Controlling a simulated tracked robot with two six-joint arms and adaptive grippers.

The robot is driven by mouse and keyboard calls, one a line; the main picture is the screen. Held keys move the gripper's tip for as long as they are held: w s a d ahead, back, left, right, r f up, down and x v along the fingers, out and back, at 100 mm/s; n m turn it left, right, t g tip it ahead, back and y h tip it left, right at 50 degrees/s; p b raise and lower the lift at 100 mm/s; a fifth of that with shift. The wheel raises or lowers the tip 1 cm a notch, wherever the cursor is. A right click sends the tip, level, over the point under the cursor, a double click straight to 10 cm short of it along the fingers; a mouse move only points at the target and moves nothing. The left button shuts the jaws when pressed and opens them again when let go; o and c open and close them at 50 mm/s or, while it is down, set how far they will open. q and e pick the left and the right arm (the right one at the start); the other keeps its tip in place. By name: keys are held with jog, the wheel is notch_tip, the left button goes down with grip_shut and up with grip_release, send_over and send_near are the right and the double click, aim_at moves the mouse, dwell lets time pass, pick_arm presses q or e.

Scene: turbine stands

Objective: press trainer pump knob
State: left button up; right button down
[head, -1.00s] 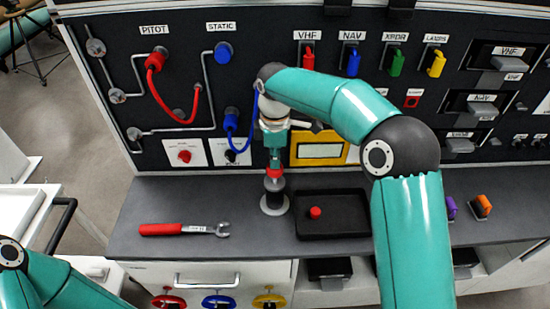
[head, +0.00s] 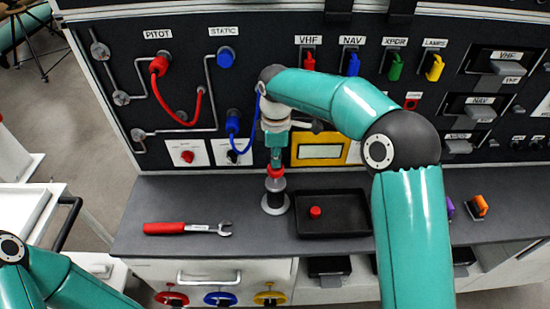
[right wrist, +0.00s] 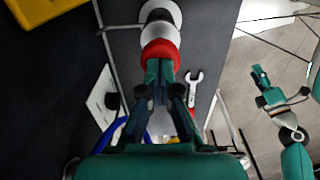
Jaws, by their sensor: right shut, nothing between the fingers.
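The trainer pump (head: 275,202) stands upright on the grey bench, with a red knob (head: 275,171) on top of a pale and dark body. My right gripper (head: 276,160) points straight down onto the knob, shut and with nothing between its fingers. In the right wrist view the closed fingertips (right wrist: 162,72) meet the red knob (right wrist: 160,54), seemingly touching it. The fingers partly cover the knob's top. My left gripper shows only in the right wrist view (right wrist: 262,80), away from the bench; its jaws are too small to read.
A black tray (head: 345,227) with a red cap (head: 315,211) lies right of the pump. A red-handled wrench (head: 187,228) lies to its left. Behind stands the panel with a blue hose (head: 246,148) and a yellow-framed display (head: 320,151). A white cart (head: 25,210) stands at left.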

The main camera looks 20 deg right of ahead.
notch_tip(320, 180, up, 10)
jog(key=shift+r, duration=0.15)
dwell(1.6)
